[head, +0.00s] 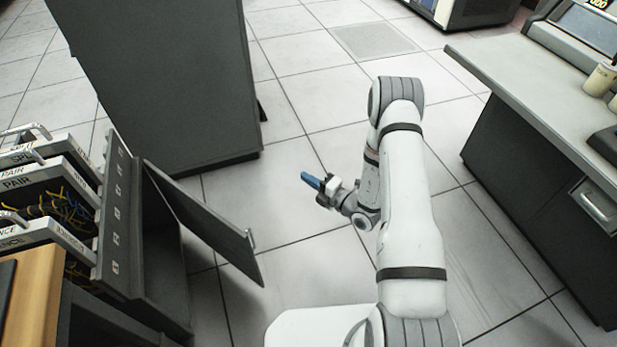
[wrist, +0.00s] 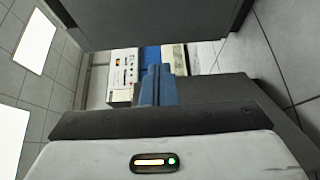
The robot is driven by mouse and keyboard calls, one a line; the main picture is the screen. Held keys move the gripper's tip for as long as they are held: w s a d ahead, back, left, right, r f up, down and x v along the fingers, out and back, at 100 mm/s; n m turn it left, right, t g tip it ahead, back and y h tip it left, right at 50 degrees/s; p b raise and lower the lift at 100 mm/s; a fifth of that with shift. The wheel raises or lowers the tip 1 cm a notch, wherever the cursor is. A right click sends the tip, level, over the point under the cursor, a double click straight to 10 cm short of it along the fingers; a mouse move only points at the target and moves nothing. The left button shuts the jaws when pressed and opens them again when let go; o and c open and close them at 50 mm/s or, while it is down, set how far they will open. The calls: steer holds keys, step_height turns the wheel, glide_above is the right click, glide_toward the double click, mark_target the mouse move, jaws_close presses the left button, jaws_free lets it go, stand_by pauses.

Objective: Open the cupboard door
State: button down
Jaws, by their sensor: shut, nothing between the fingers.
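The cupboard door (head: 208,222) is a dark grey panel in the head view. It stands swung out at an angle from the low cupboard (head: 160,270) at the left, and a dark gap shows behind it. A small light handle (head: 251,238) sits near its free edge. My gripper (head: 311,180) is shut and empty, with blue fingers pointing left, above the floor and to the right of the door. It is apart from the door and its handle. In the wrist view the blue fingertips (wrist: 157,72) are together. The cupboard's inside is mostly hidden.
A tall dark cabinet (head: 165,80) stands behind the door. Racks with plug panels and wires (head: 60,195) are at the left. A desk (head: 530,85) with cups (head: 600,80) is at the right. The tiled floor (head: 290,250) between is clear.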

steer(key=w+a+b, duration=0.2)
steer(key=w+a, duration=0.3)
steer(key=w, duration=0.3)
steer(key=shift+w+a+b, duration=0.15)
steer(key=shift+w+b, duration=0.15)
stand_by(1.1)
